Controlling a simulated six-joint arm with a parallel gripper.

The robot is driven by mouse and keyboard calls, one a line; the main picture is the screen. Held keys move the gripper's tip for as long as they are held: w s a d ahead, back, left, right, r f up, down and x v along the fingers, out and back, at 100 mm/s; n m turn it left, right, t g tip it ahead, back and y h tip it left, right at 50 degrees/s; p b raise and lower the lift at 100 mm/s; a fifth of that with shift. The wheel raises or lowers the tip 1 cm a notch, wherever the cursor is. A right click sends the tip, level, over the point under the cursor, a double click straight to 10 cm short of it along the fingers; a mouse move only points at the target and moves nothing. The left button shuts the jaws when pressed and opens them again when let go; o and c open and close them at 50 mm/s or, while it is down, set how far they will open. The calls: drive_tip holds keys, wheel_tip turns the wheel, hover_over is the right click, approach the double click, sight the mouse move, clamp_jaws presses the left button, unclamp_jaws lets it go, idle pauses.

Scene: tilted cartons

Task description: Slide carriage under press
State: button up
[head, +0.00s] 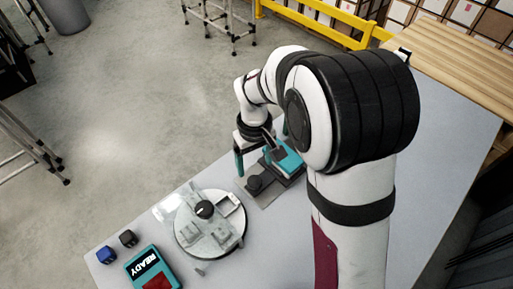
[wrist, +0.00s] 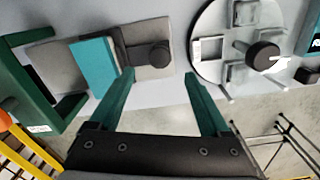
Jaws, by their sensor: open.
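The carriage, a teal and dark block with a round black knob, sits on a grey plate in the head view (head: 287,160) and at the upper left of the wrist view (wrist: 93,62). Its knob (wrist: 152,55) points toward the round disc. A dark green frame, which looks like the press (wrist: 22,95), stands at the left of the wrist view; the teal block is outside it. The arm hides that area in the head view. My gripper (wrist: 159,75) is open and empty, its fingertips close to the knob; contact cannot be told. It also shows in the head view (head: 254,150).
A pale round disc (head: 184,237) with a black knob and small blocks stands beside the grey plate. A yellow rail (head: 335,22) stands behind.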

sight(256, 181)
wheel_tip(256, 181, down, 8)
drive_tip(key=shift+f, duration=0.1)
clamp_jaws()
idle(0.5)
drive_tip(key=shift+d, duration=0.1)
